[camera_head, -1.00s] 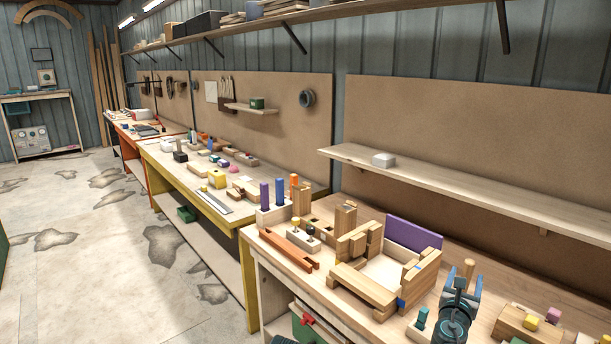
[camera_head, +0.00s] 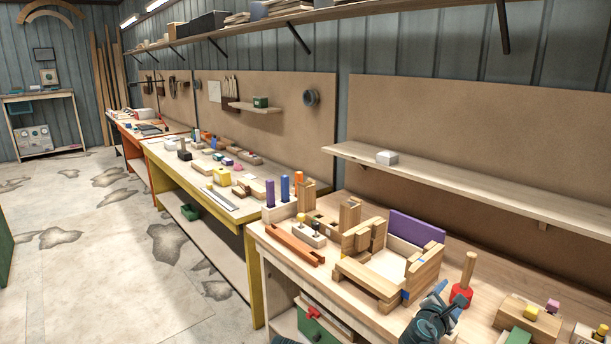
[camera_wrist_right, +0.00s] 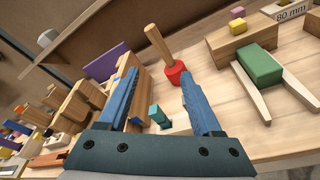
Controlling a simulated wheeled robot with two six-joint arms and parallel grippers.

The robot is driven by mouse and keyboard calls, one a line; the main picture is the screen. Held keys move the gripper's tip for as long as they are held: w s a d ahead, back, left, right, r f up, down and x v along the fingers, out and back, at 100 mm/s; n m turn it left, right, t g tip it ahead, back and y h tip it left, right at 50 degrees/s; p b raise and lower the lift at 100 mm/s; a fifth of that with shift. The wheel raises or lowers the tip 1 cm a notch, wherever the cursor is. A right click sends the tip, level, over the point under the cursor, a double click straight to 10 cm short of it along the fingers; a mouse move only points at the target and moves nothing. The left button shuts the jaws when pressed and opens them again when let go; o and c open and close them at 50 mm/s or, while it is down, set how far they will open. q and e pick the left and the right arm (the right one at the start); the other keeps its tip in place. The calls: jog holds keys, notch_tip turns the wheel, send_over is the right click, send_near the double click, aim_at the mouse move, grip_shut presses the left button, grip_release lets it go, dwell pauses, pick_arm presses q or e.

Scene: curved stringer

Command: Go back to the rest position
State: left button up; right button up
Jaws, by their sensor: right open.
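My right gripper (camera_head: 447,301) is at the bottom of the head view, above the front edge of the near workbench (camera_head: 480,262). In the right wrist view its two blue fingers (camera_wrist_right: 160,85) are spread apart with nothing held between them. A red round base with an upright wooden peg (camera_head: 461,295) stands just beyond it on the bench; it also shows in the right wrist view (camera_wrist_right: 175,73). A small teal block (camera_wrist_right: 158,114) shows between the fingers, on the bench. My left gripper is out of view.
A structure of wooden blocks with a purple panel (camera_head: 416,229) stands left of the gripper. A wooden block with a yellow piece (camera_head: 530,314) and a green block (camera_head: 519,336) lie right. A shelf (camera_head: 450,182) runs along the back wall. Floor space is free at left.

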jog(key=s+a+f+m+g+y, duration=0.3)
jog(key=s+a+f+m, duration=0.1)
jog(key=a+f+m, duration=0.3)
jog(key=s+a+f+m+g+y, duration=0.2)
jog(key=s+a+f+m+g, duration=0.3)
jog(key=a, duration=0.4)
jog(key=s+a+f+m+g+y, duration=0.2)
jog(key=s+a, duration=0.3)
jog(key=a, duration=0.2)
jog(key=s+a+f+m+g+y, duration=0.2)
jog(key=s+a+f, duration=0.1)
jog(key=s+a, duration=0.3)
jog(key=shift+a+f+m, duration=0.35)
jog(key=shift+a+m, duration=0.05)
jog(key=shift+a, duration=0.55)
